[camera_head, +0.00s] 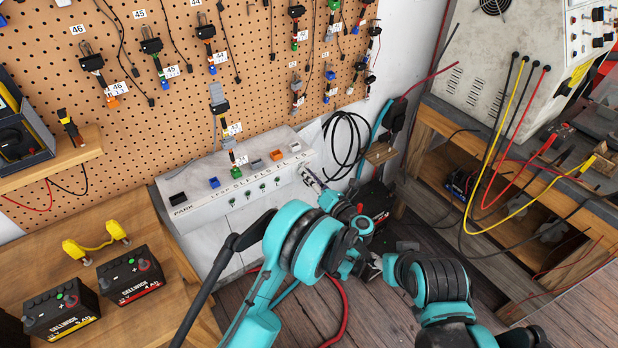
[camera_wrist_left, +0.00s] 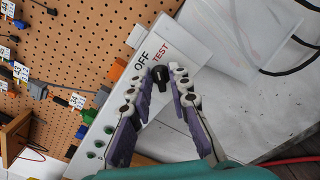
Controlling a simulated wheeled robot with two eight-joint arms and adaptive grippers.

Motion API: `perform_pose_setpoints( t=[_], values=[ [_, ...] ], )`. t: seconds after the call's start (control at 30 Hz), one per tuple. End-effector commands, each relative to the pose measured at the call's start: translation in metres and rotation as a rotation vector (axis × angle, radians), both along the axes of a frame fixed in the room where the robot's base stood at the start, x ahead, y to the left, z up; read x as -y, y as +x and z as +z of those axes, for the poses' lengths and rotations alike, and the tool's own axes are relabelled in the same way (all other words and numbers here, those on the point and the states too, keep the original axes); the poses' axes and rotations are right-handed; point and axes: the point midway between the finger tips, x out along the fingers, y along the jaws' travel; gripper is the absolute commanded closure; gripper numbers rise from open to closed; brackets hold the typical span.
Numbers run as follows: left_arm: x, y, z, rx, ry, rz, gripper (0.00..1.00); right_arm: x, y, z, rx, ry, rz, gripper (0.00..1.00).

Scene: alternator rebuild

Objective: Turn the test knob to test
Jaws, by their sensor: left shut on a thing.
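The words OFF and TEST are printed on the panel just above the knob. I cannot tell which word the knob points to. In the head view my left gripper (camera_head: 318,186) reaches the right end of the box, and the knob is hidden there.
A pegboard (camera_head: 170,80) with hanging connectors and cables stands behind the box. Two black batteries (camera_head: 130,274) sit on a wooden bench (camera_head: 95,235) at the left. A grey machine (camera_head: 490,65) with coloured cables stands on a bench at the right. Black cable hangs on the wall beside the box.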

Motion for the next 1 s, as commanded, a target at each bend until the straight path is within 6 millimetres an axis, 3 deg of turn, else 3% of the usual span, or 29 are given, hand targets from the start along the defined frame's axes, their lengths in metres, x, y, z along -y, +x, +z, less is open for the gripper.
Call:
perform_pose_setpoints(
  t=[0.4,1.0],
  values=[
    [-0.0007,0.0019,0.0009,-0.144,0.221,0.002,1.0,0.0,0.0,-0.0019,0.0,0.0,0.0,0.53],
    [-0.0007,0.0023,0.0012,-0.183,0.282,0.002,1.0,0.0,0.0,-0.0019,0.0,0.0,0.0,0.53]
  ],
)
